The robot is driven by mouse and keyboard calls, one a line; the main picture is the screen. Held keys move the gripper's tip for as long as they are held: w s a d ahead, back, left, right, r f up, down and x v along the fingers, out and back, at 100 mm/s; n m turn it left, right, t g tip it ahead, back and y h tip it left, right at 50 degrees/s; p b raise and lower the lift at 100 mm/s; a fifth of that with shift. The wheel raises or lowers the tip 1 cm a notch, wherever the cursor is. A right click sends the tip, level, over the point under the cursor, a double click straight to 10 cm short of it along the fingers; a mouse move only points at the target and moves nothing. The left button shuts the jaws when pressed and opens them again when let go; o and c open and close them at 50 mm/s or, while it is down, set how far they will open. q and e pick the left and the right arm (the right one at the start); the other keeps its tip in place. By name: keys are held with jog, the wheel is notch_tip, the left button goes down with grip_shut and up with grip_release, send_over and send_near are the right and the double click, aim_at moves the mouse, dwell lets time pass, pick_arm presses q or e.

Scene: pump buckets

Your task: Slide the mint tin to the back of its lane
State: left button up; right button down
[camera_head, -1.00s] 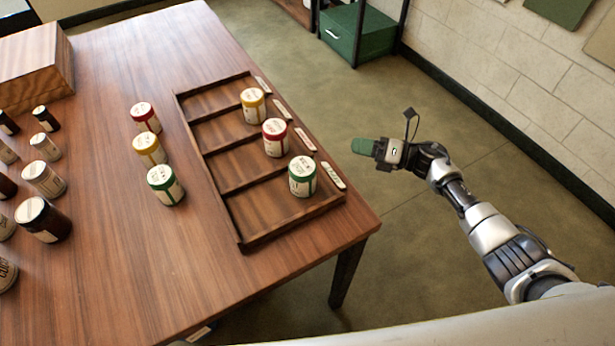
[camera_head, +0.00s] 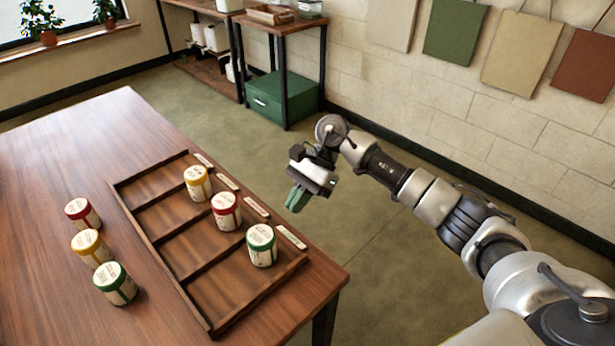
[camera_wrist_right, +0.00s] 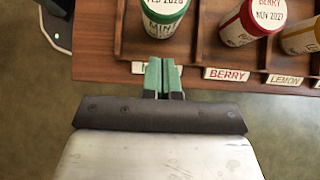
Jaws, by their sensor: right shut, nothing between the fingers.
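The mint tin (camera_head: 261,246) is a white tin with a green lid and green band. It stands upright at the label end of the nearest lane of the wooden tray (camera_head: 213,331). In the right wrist view the tin (camera_wrist_right: 165,12) reads MINT and is cut off by the top edge. My right gripper (camera_head: 296,200) is shut and empty, its green fingers pointing down beside the tray's label edge. In the wrist view the fingertips (camera_wrist_right: 163,68) are just short of the tin, apart from it in the picture, and partly hide the mint lane's label. My left gripper is not in view.
A red tin (camera_head: 226,211) and a yellow tin (camera_head: 197,183) stand in the neighbouring lanes; the far lane is empty. Behind the mint tin its lane is clear. Red, yellow and green tins (camera_head: 115,284) stand on the table left of the tray.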

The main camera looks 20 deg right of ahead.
aim_at(271, 229)
jog(key=a, duration=0.1)
jog(key=s+a+p, duration=0.1)
jog(key=a, duration=0.1)
jog(key=shift+s+a+f, duration=0.15)
jog(key=shift+a+f, duration=0.15)
jog(key=shift+f, duration=0.05)
jog(key=shift+s+a, duration=0.15)
jog(key=shift+a, duration=0.3)
jog(key=shift+f, duration=0.1)
jog(key=shift+s+a, duration=0.1)
jog(key=shift+a, duration=0.15)
jog(key=s+a+b, duration=0.1)
jog(key=a, duration=0.2)
jog(key=s+a+b, duration=0.1)
jog(key=a, duration=0.1)
jog(key=s+a+b, duration=0.1)
jog(key=a+b, duration=0.1)
jog(key=a, duration=0.1)
jog(key=shift+a+f, duration=0.1)
jog(key=shift+a, duration=0.2)
jog(key=shift+s+a, duration=0.2)
jog(key=shift+a, duration=0.15)
